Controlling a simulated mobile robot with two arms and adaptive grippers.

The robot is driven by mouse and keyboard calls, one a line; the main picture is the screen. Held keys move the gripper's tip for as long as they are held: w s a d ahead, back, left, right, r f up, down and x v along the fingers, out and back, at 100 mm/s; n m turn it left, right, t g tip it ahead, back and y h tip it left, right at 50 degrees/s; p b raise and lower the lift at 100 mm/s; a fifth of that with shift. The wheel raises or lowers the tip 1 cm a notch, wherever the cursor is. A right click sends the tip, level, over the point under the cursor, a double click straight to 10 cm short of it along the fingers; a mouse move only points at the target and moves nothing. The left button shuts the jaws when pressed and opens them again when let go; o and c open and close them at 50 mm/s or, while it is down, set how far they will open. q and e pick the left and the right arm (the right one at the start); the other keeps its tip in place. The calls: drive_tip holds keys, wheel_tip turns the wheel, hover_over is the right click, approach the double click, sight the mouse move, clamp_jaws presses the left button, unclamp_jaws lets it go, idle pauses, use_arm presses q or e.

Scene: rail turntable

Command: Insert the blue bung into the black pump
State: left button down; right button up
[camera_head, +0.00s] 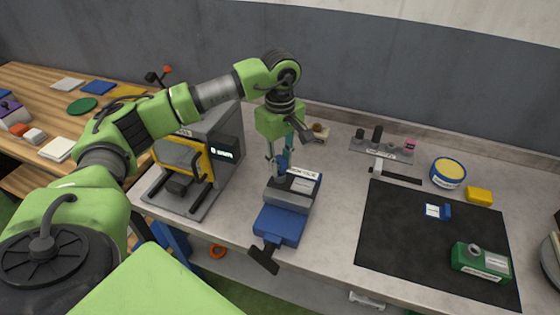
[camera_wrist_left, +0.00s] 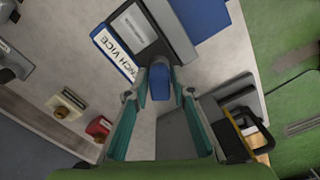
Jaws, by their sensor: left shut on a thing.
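My left gripper (camera_head: 277,165) points down beside the back left of the blue bench vice (camera_head: 280,222). It is shut on a small blue piece, the blue bung (camera_wrist_left: 160,83), which shows between the fingertips in the left wrist view. A dark block with a pale label, which looks like the black pump (camera_wrist_left: 132,30), sits at the vice jaws next to the vice's name plate. The bung appears beside this block; I cannot tell whether they touch. No opening in the block can be made out. My right gripper is not in view.
A grey press with a yellow guard (camera_head: 180,157) stands close left of the vice. A black mat (camera_head: 400,235) at the right carries a green labelled block (camera_head: 480,262) and a small blue piece. A rack of dark pegs (camera_head: 382,147) stands behind.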

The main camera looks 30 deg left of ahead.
sight(280, 158)
use_arm(q)
drive_tip(key=shift+f+b, duration=0.7)
drive_tip(key=shift+f, duration=0.25)
drive_tip(key=c, duration=1.7)
unclamp_jaws()
drive_tip(key=shift+r, duration=0.1)
wheel_tip(280, 158, up, 12)
